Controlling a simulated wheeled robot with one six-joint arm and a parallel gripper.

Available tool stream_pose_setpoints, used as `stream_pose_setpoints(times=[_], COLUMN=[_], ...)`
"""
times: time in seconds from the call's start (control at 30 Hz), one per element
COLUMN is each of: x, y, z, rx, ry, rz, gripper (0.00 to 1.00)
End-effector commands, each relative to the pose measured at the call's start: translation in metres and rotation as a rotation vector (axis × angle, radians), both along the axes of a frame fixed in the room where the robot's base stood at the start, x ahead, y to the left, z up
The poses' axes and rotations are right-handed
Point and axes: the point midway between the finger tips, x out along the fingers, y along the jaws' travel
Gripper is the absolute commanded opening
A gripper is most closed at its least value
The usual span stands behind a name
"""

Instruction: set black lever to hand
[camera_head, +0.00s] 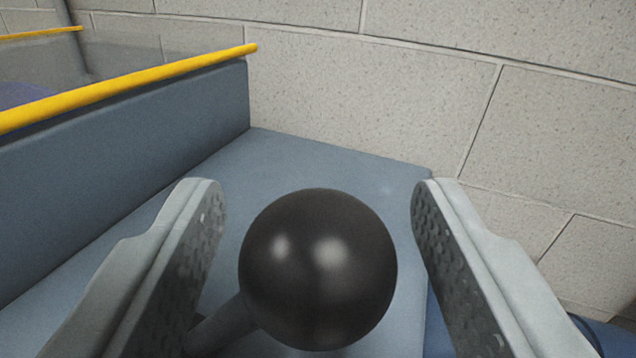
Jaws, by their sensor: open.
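The black lever shows as a glossy round black knob (318,270) on a dark grey shaft (222,326) that slants down to the left. My gripper (318,205) is open, with one grey finger on each side of the knob. A gap shows between the knob and each finger, so neither appears to touch it. The lower shaft and its base are out of view, and no markings for the lever's positions can be seen.
A blue-grey flat surface (330,160) lies behind the knob. A blue-grey upright panel (130,160) with a yellow rail (130,88) runs along the left. A pale block wall (400,90) stands behind and to the right.

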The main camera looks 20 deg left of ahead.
Motion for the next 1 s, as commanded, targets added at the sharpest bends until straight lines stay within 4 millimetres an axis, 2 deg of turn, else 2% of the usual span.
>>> stream_pose_setpoints(times=[0.3, 0.5, 0.57, 0.6, 1.0], x=[0.0018, 0.0016, 0.0016, 0.0016, 0.0017], y=[0.0006, 0.0005, 0.0005, 0.0005, 0.0041], z=[-0.0005, -0.0005, -0.0006, -0.0005, 0.0048], rx=[0.0, 0.0, 0.0, 0.0, -0.077], ry=[0.001, 0.001, 0.001, 0.001, 0.002], rz=[0.0, 0.0, 0.0, 0.0, 0.001], gripper=[0.54, 0.15, 0.03, 0.0, 0.0])
